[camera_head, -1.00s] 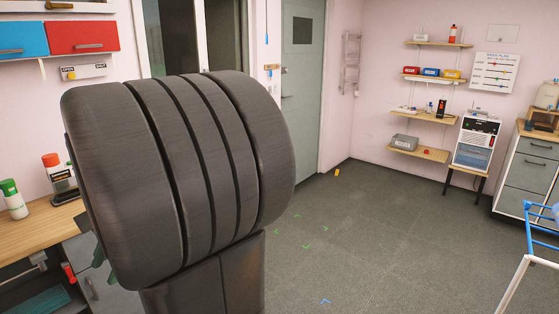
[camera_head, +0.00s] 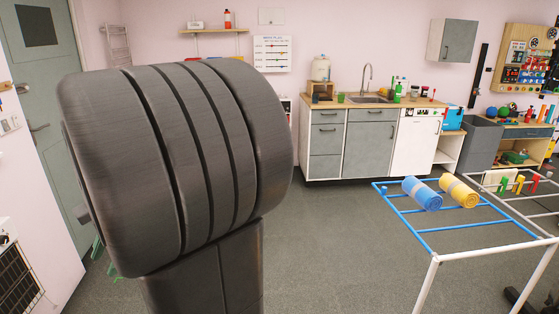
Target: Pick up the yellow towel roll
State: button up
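The yellow towel roll (camera_head: 459,191) lies on a rack (camera_head: 437,258) with blue and white bars, at the right of the head view. A blue towel roll (camera_head: 422,193) lies just to its left on the same rack, close beside it. A large dark ribbed part of my own arm fills the left half of the view. My gripper is not visible in this view.
A counter with a sink (camera_head: 368,98) stands along the back wall behind the rack. A grey bin (camera_head: 481,143) and a workbench (camera_head: 527,131) are at the far right. The grey floor (camera_head: 340,240) left of the rack is clear.

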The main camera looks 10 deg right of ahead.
aim_at(466, 197)
jog(key=i+z, duration=0.35)
jog(key=i, duration=0.15)
jog(key=i+j+z, duration=0.15)
jog(key=i+z, duration=0.25)
jog(key=i+j+z, duration=0.35)
jog(key=i, duration=0.25)
jog(key=i+z, duration=0.15)
jog(key=z, duration=0.3)
jog(key=i+j+z, duration=0.1)
jog(key=z, duration=0.4)
jog(key=i+j+z, duration=0.15)
jog(key=z, duration=0.3)
jog(key=i+j+z, duration=0.15)
jog(key=z, duration=0.3)
jog(key=i+j+z, duration=0.15)
jog(key=z, duration=0.3)
jog(key=i+j+z, duration=0.15)
jog(key=z, duration=0.3)
jog(key=i+j+z, duration=0.1)
jog(key=j+z, duration=0.2)
jog(key=z, duration=0.15)
jog(key=j+z, duration=0.3)
jog(key=z, duration=0.15)
jog(key=i+j+z, duration=0.2)
jog(key=j, duration=0.15)
jog(key=k, duration=0.05)
